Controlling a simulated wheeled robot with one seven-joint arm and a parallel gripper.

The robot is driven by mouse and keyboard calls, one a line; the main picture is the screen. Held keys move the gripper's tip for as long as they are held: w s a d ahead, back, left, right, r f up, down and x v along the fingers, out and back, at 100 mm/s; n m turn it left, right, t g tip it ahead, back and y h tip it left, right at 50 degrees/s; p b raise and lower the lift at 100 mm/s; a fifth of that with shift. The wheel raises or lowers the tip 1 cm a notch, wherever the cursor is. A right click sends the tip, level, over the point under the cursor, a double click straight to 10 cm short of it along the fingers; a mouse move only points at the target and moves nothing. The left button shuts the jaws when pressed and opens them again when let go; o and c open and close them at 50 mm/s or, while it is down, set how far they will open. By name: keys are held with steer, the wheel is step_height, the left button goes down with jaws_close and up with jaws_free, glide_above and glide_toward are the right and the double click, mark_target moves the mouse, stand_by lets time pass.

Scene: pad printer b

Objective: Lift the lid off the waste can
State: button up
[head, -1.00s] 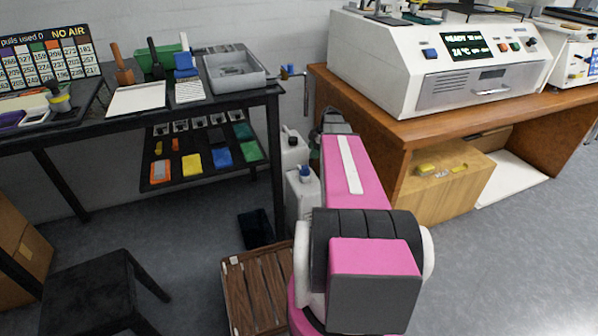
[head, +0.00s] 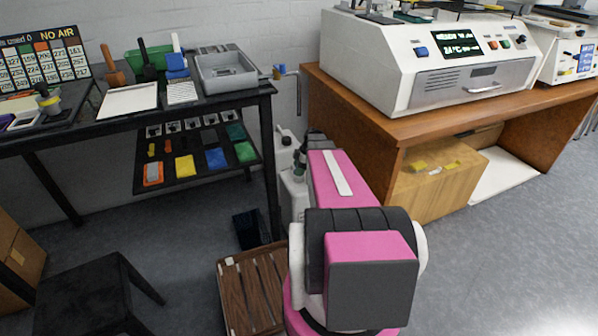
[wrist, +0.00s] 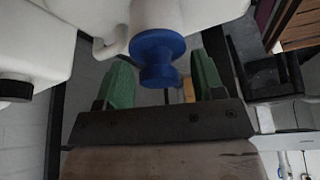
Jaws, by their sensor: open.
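A white canister with a blue spool-shaped cap (wrist: 158,57) fills the top middle of the wrist view. My gripper (wrist: 161,62) is open, with one green finger on each side of the cap. I cannot tell whether either finger touches it. In the head view the white canister (head: 297,198) stands on the floor between the black bench and the wooden desk, and my gripper hides its cap. A second white canister with a black cap (head: 286,137) stands behind it. Neither is labelled as the waste can in view.
The black bench's leg (head: 273,170) is close to the left of the canisters, and the wooden desk (head: 345,120) is to their right. A dark open bin (head: 251,229) and a brown slatted crate (head: 252,290) stand on the floor in front.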

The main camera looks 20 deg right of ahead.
steer(key=c, duration=0.6)
